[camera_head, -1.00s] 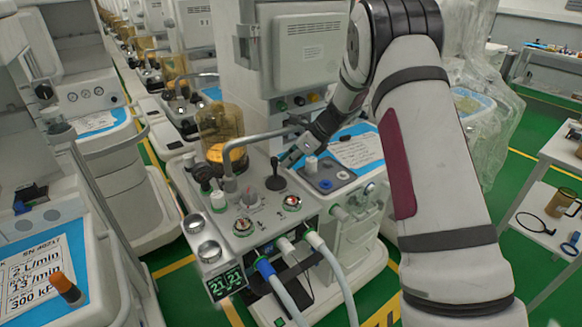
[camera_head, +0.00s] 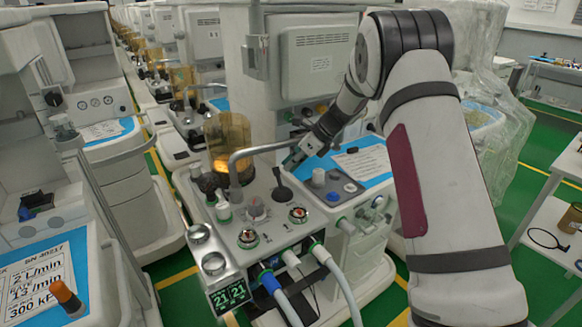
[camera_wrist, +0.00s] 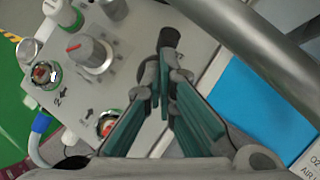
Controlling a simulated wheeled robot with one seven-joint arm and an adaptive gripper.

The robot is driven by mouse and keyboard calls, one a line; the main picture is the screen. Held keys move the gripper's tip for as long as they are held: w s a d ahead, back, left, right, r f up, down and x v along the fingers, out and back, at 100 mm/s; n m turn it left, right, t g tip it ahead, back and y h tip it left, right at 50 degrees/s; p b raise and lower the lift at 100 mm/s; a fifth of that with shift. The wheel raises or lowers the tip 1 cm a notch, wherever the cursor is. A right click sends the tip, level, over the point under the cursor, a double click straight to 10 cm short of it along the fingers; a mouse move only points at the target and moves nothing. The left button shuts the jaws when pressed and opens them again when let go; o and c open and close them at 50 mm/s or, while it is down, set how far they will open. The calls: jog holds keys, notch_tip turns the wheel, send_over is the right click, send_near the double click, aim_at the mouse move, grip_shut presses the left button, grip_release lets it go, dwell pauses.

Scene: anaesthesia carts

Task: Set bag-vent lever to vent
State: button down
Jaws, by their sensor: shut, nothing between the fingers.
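The bag-vent lever, a black lever with a rounded knob (camera_head: 277,173), stands on the grey top panel of the middle cart, on a dark round base. In the wrist view its dark knob (camera_wrist: 169,38) shows just beyond my fingertips. My gripper (camera_head: 291,164) is beside the lever, on its right and close to the knob. In the wrist view my teal-sided fingers (camera_wrist: 163,76) are shut with nothing held, and their tips overlap the lever's lower part. Contact and the lever's exact setting cannot be told; its labels are unreadable.
A bent grey tube (camera_head: 262,148) passes close behind the lever. A raised pad with a white knob (camera_head: 318,177) lies right of my gripper.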

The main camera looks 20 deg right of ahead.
jog(key=shift+d+r, duration=0.1)
jog(key=shift+r, duration=0.05)
jog(key=w+v, duration=0.1)
jog(key=v, duration=1.1)
jog(key=shift+w+d+r+p, duration=0.3)
jog(key=shift+d+r+p, duration=0.1)
jog(key=shift+r, duration=0.15)
